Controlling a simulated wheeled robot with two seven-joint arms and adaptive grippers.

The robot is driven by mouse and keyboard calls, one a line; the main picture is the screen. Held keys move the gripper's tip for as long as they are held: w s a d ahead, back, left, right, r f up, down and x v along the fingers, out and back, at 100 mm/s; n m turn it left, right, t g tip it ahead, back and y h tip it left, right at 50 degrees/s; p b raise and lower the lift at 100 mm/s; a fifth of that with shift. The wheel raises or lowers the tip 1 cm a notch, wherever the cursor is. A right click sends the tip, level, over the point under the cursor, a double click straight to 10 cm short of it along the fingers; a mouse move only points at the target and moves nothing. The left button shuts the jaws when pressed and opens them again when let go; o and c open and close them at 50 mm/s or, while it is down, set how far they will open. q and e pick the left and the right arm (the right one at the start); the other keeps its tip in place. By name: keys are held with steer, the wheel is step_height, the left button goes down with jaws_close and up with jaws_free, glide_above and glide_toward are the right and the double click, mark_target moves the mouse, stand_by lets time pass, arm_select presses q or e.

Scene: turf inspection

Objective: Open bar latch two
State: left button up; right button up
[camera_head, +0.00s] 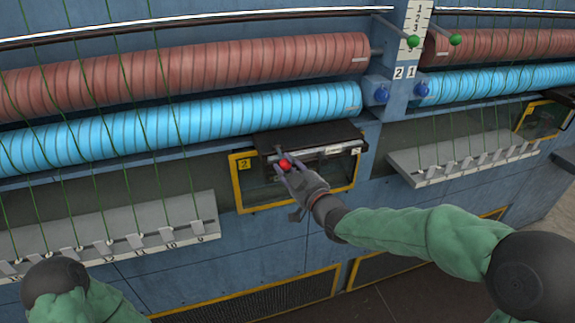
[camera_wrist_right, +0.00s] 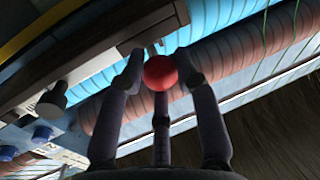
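Bar latch two is on the yellow-framed box (camera_head: 238,190) marked 2, under a dark lid (camera_head: 310,137). A red ball knob (camera_head: 285,164) sits at the left part of its bar. The knob also shows in the right wrist view (camera_wrist_right: 163,73). My right gripper (camera_head: 291,171) is at the knob, its fingers on either side of the ball. In the wrist view the ball fills the gap between two fingertips, with a third finger below. I cannot tell whether they press on it. The fingers and hand hide part of the bar. My left gripper is out of view.
A grey shelf with numbered tabs (camera_head: 110,243) juts out on the left, and another (camera_head: 460,160) on the right. Blue (camera_head: 200,115) and red-brown (camera_head: 200,70) ribbed rolls run above the box. Blue knobs (camera_head: 381,94) stand out above right. Thin green cords hang at left.

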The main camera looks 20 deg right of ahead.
jaws_close()
steer(key=shift+r, duration=0.1)
